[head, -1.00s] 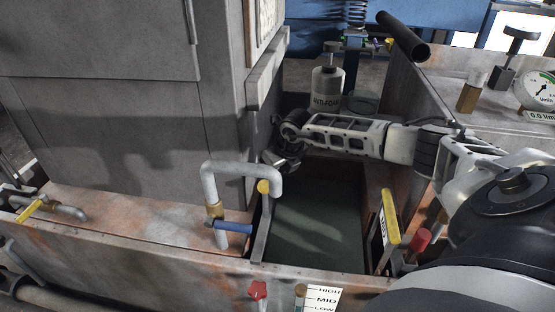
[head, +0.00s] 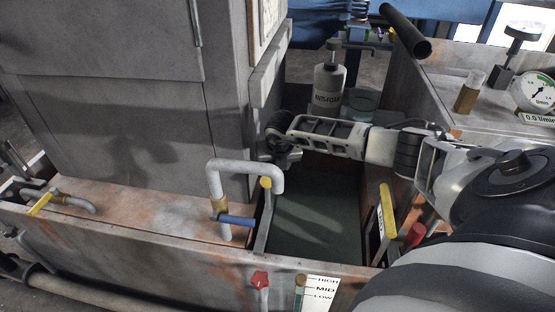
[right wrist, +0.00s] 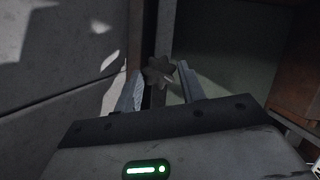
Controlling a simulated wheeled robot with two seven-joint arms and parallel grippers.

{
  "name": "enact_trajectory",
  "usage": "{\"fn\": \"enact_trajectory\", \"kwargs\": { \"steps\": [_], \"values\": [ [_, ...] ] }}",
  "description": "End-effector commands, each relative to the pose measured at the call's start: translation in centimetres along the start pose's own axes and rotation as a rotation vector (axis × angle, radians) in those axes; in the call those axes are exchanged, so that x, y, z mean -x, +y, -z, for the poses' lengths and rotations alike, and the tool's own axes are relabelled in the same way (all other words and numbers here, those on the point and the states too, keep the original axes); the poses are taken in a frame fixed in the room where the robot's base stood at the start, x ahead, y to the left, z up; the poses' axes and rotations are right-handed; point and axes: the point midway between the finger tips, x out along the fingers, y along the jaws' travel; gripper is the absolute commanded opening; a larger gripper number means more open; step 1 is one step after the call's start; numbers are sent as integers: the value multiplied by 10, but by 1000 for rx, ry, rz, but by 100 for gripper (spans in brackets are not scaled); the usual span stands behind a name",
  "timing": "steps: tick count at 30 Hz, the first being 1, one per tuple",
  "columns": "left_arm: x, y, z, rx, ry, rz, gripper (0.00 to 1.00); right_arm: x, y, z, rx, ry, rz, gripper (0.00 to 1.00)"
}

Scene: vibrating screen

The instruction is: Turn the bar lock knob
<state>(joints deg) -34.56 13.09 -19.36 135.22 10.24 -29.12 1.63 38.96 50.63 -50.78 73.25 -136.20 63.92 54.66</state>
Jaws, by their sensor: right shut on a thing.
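The bar lock knob (right wrist: 158,71) is a dark, star-shaped knob in the right wrist view, in front of a narrow upright bar beside the grey cabinet. My right gripper (right wrist: 160,82) has one finger on each side of it and is shut on it. In the head view my right gripper (head: 274,152) is at the cabinet's lower right corner, above the tank. The knob cannot be made out there. My left gripper is not in view.
The grey cabinet (head: 130,130) stands left of the gripper. A bent grey pipe with a blue handle (head: 236,220) stands in front. The open tank (head: 315,220) lies below my arm. An anti-foam bottle (head: 328,88) stands behind it.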

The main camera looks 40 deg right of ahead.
Motion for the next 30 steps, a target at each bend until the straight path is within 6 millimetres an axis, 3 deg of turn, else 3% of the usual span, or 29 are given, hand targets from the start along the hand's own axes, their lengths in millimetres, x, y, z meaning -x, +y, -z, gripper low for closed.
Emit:
{"fn": "enact_trajectory", "kwargs": {
  "steps": [9, 10, 12, 23, 30],
  "values": [
    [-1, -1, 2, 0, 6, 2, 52, 0, 2, 1, 0, 3, -3, 17],
    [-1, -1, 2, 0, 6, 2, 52, 0, 2, 1, 0, 3, -3, 48],
    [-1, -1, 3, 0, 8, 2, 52, 0, 1, 1, 0, 2, -3, 61],
    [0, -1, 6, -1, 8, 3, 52, 6, 0, 0, 1, 0, -2, 61],
    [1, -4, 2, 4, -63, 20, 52, 53, 0, -2, 2, -2, -3, 61]
  ]
}}
